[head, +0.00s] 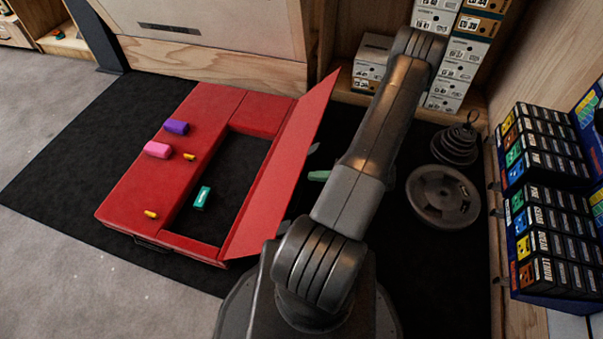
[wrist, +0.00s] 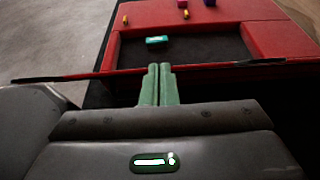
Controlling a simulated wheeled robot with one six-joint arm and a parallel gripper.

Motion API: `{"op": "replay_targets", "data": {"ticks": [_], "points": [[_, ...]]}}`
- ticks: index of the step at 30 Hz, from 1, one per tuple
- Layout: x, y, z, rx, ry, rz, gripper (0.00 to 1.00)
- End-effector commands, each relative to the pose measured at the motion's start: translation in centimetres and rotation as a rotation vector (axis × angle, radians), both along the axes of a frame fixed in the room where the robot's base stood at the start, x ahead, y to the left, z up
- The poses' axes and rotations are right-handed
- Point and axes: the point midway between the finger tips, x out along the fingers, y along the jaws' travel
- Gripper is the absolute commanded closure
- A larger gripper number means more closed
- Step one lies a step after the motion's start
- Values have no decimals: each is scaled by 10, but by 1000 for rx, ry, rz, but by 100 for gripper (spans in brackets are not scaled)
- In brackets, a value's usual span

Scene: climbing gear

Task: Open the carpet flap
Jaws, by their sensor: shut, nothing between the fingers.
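The red carpet pad (head: 140,195) lies on the dark floor mat, with a rectangular opening in it. Its red flap (head: 280,175) stands raised along the right side of the opening, leaving the opening uncovered. In the wrist view the flap (wrist: 100,75) shows nearly edge-on as a thin strip across the picture. A teal block (head: 202,197) lies inside the opening and also shows in the wrist view (wrist: 156,42). My gripper (head: 316,175) is on the right side of the flap, mostly hidden by my arm. Its green fingers (wrist: 160,70) are shut and empty, close to the flap; contact is unclear.
Purple (head: 176,127) and pink (head: 157,150) blocks and small yellow pieces (head: 151,214) lie on the pad. Weight plates (head: 443,196) and a shelf of boxes (head: 545,150) stand at the right. Shoe boxes (head: 455,60) stand behind. The mat left of the pad is clear.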

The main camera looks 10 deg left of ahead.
Motion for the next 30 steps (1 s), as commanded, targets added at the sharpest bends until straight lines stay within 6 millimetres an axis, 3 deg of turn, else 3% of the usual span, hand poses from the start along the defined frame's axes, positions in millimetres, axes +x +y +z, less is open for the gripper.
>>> {"op": "replay_targets", "data": {"ticks": [7, 19, 25, 30], "points": [[-5, -27, 10, 1, -1, -1, 100], [-5, -29, 11, 0, 0, 0, 100], [-3, -15, 4, 1, 0, 4, 100], [2, 13, -7, 1, 2, 6, 100]]}}
